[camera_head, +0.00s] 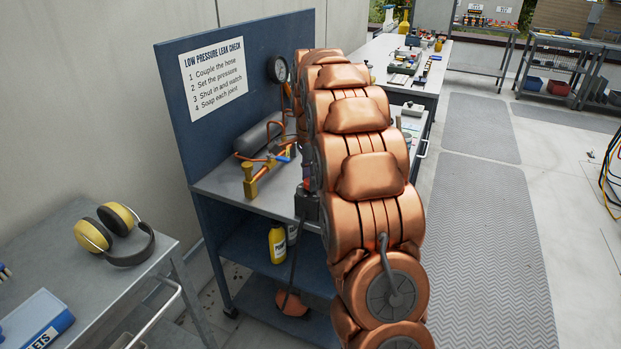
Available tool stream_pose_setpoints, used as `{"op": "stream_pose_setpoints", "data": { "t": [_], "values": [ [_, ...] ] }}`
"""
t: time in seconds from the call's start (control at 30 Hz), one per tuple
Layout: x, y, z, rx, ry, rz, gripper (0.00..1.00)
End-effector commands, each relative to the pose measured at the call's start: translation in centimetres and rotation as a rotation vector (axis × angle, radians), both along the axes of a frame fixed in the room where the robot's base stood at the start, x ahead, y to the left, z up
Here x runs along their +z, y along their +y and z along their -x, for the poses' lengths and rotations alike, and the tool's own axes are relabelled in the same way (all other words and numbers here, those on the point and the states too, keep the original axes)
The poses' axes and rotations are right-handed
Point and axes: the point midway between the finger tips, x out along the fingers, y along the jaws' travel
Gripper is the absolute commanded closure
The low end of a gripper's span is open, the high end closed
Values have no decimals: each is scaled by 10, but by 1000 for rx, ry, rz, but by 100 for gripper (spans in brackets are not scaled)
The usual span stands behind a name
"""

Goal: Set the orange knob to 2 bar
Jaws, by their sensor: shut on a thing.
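I cannot make out the orange knob; my copper-coloured arm crosses the workstation and covers much of its right side. My gripper is hidden behind the arm, so neither its fingers nor what it holds shows. A round pressure gauge (278,69) stands on the blue back panel, left of the arm's top; its reading is too small to tell. Below it on the bench lie a grey cylinder (258,137) and copper pipework with a brass fitting (249,184) and a small blue part (283,158). A dark box (306,204) shows partly at the bench's front edge.
A sign (213,77) lists low pressure leak check steps. A yellow bottle (277,243) stands on the shelf below. Yellow ear defenders (113,235) lie on the left table (60,262). Another bench (388,50) stands behind at right.

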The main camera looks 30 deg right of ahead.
Motion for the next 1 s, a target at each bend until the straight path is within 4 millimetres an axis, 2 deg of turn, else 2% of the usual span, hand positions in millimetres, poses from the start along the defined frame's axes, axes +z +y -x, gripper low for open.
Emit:
{"op": "stream_pose_setpoints", "data": {
  "t": [0.07,0.1,0.3,0.7,1.0],
  "values": [
    [0,1,0,1,1,-1,94],
    [0,1,0,1,1,-1,56],
    [0,0,0,1,1,-1,36],
    [3,0,0,1,-1,0,34],
    [39,0,-2,1,-5,1,34]
  ]
}}
